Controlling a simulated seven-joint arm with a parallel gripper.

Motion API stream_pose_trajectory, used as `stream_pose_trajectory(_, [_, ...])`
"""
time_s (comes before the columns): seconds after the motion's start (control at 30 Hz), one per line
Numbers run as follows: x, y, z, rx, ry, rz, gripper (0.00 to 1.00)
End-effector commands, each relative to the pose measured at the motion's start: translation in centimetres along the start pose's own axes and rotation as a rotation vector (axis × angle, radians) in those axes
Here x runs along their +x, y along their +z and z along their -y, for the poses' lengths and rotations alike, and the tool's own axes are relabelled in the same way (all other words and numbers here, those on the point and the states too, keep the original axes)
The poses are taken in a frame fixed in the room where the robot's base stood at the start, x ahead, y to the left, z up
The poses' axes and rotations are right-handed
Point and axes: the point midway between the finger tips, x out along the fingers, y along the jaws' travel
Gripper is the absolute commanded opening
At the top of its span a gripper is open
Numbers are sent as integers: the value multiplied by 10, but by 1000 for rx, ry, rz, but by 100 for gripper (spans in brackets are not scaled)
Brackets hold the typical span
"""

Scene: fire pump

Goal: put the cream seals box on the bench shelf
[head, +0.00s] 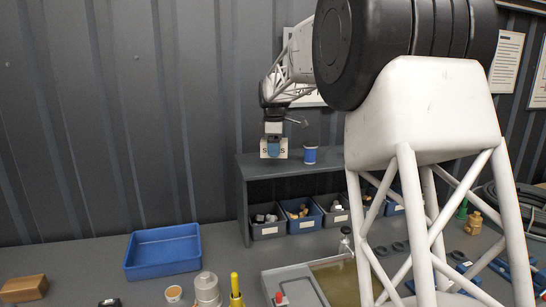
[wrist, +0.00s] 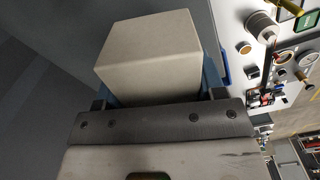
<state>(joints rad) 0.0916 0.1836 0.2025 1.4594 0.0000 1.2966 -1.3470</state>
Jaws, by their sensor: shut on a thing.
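The cream seals box (head: 264,152) is held by my gripper (head: 273,145) above and in front of the left end of the bench shelf (head: 284,162) in the head view. Dark lettering shows on the box, partly covered by my gripper. In the wrist view the plain cream box (wrist: 152,55) sits between the blue fingers of my gripper (wrist: 158,85), which is shut on it. The box looks clear of the shelf top, but I cannot tell its exact height or depth over it.
A blue cup-like can (head: 310,155) stands on the shelf, just right of the held box. Several small parts bins (head: 301,226) stand under the shelf. A blue tray (head: 163,252) and a brown block (head: 24,289) lie on the bench at left. The shelf's left end looks bare.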

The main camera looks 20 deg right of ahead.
Motion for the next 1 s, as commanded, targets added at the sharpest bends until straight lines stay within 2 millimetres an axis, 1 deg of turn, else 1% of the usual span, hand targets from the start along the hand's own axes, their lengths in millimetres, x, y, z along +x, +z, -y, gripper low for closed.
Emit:
stream_pose_trajectory(0.03, [1, -1, -6, 0, 0, 0, 39])
stream_pose_trajectory(0.1, [1, -3, -12, 0, 1, 0, 39])
stream_pose_trajectory(0.23, [2, -4, -18, 0, 0, 0, 39])
stream_pose_trajectory(0.67, [3, -5, -20, 0, 0, 0, 39])
stream_pose_trajectory(0.77, [9, -5, -20, 0, -1, 0, 39])
stream_pose_trajectory(1.0, [32, -5, -20, 0, 0, 0, 39])
